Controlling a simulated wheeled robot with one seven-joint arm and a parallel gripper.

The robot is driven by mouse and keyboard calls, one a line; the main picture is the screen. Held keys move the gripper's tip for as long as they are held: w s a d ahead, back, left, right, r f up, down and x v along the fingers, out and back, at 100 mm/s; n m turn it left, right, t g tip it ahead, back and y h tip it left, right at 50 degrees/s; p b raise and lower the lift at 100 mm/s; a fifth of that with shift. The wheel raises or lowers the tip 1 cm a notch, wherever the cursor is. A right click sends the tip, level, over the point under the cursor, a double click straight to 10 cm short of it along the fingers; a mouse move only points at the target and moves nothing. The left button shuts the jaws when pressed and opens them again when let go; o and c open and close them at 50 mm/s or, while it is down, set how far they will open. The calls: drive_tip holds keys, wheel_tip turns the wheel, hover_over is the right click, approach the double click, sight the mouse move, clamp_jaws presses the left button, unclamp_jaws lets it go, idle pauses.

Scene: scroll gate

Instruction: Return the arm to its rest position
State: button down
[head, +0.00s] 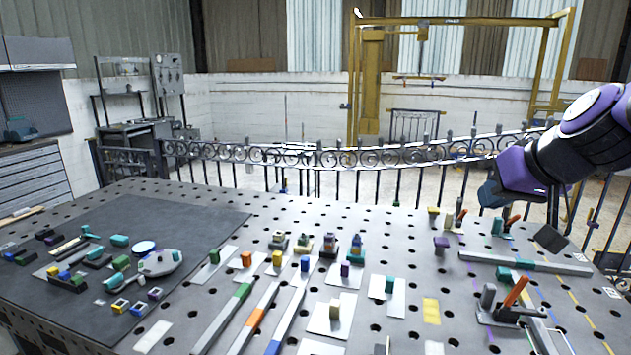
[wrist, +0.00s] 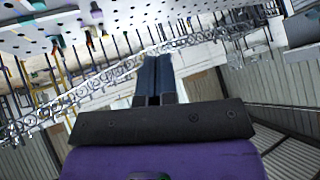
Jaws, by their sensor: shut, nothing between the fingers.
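My arm reaches in from the right in the head view, with its purple and black wrist above the far right part of the table. My gripper (head: 489,194) points down and left there, raised over the table's back edge in the picture. In the wrist view my gripper (wrist: 154,68) shows two dark blue fingers side by side, shut with nothing held. The wrist view is tilted, with the table at the top and the scroll fence behind the fingers.
The perforated table (head: 310,215) carries coloured blocks, long bars and a toggle clamp with an orange handle (head: 515,291). A dark mat (head: 200,218) with small parts lies at left. A scroll-topped fence (head: 330,155) runs behind the table. A yellow gantry (head: 371,80) stands farther back.

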drive_tip(key=s+d+g+h, duration=0.2)
drive_tip(key=s+g+h, duration=0.1)
drive_tip(key=s, duration=1.3)
drive_tip(key=shift+d+f+m, duration=0.15)
drive_tip(key=shift+d+m, duration=0.15)
drive_tip(key=shift+d, duration=0.1)
